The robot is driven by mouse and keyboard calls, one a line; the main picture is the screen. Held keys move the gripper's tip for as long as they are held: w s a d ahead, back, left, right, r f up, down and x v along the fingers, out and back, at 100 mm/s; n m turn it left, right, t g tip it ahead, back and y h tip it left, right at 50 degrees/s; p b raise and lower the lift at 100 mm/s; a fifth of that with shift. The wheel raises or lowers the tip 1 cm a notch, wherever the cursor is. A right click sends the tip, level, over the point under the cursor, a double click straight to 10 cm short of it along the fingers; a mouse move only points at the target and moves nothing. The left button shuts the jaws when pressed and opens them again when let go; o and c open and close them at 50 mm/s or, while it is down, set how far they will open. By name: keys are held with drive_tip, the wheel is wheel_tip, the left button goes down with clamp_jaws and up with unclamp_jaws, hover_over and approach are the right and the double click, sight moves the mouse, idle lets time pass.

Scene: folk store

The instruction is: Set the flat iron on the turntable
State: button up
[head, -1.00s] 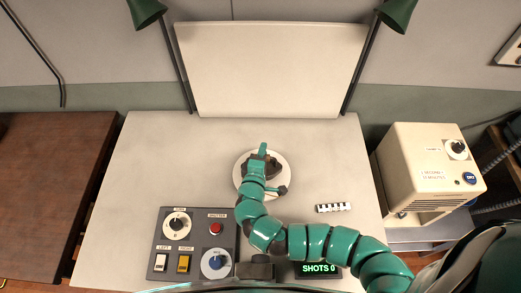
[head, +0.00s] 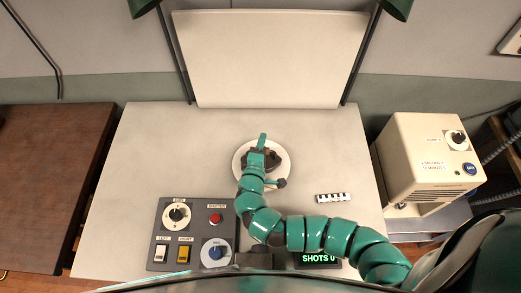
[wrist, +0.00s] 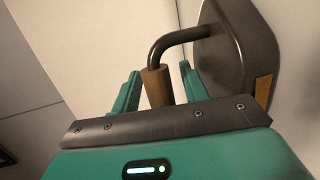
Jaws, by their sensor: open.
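The flat iron (head: 271,157) is a dark metal iron, seen over the round white turntable (head: 284,172) in the head view, partly hidden by my arm. In the wrist view the iron's dark body (wrist: 222,50) fills the upper right, with a bent metal handle and a brown wooden grip (wrist: 157,88). My gripper (wrist: 158,92) is open, with its green fingers on either side of the wooden grip. In the head view my gripper (head: 260,147) is above the turntable. I cannot tell whether the iron's base fully touches the disc.
A control panel (head: 191,221) with knobs and switches is at the front left. A black-and-white scale strip (head: 333,198) lies right of the turntable. A shots display (head: 318,258) is at the front. A white backboard (head: 270,60) stands behind. The tabletop (head: 145,150) left of the turntable is clear.

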drive_tip(key=shift+r, duration=0.15)
drive_tip(key=b+v, duration=0.1)
drive_tip(key=v, duration=0.8)
drive_tip(key=shift+p+v, duration=1)
drive_tip(key=shift+v, duration=0.5)
